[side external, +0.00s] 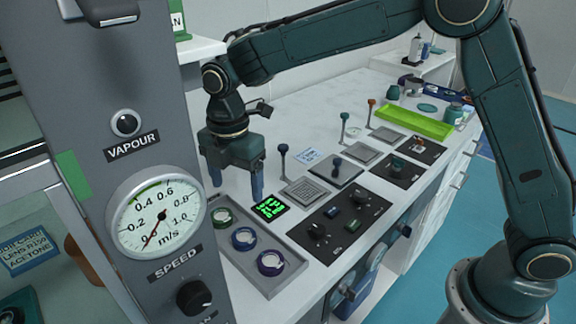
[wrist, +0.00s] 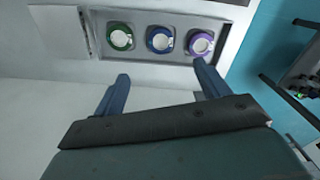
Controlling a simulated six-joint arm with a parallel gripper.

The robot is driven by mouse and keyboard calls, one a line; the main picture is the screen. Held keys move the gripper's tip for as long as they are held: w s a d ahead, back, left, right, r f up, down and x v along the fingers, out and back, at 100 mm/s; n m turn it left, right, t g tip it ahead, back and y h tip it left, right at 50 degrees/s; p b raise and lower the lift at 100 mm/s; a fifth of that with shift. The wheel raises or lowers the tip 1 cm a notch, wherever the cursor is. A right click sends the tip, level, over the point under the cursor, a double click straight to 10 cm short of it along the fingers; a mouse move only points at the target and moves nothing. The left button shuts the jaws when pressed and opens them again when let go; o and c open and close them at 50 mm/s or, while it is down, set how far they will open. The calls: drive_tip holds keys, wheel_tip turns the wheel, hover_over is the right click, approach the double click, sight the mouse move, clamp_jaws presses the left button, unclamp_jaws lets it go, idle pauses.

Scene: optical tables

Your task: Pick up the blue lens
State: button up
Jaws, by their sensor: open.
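The blue lens (side external: 244,239) is a round blue ring with a pale centre, in the middle of a grey tray (side external: 283,288). A green lens (side external: 221,217) and a purple lens (side external: 270,263) lie on either side of it in a row. In the wrist view the blue lens (wrist: 160,39) is between the green one on the left and the purple one on the right. My gripper (side external: 236,190) is open and empty, with blue fingers pointing down above the table behind the tray. In the wrist view my gripper (wrist: 160,85) has its fingers apart, short of the lens row.
A black panel with glowing green marks (side external: 270,207) lies beside the tray. A black control panel with knobs (side external: 340,218) and several upright levers stand to the right. A grey cabinet with a speed gauge (side external: 155,215) rises close at the left. A lime green tray (side external: 415,122) is farther back.

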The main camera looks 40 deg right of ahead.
drive_tip(key=shift+f, duration=0.1)
hover_over(244, 235)
drive_tip(key=shift+f, duration=4.2)
drive_tip(key=shift+f, duration=2.6)
drive_tip(key=c, duration=1.1)
drive_tip(key=shift+r, duration=0.15)
wheel_tip(244, 235, up, 20)
drive_tip(key=shift+f, duration=0.1)
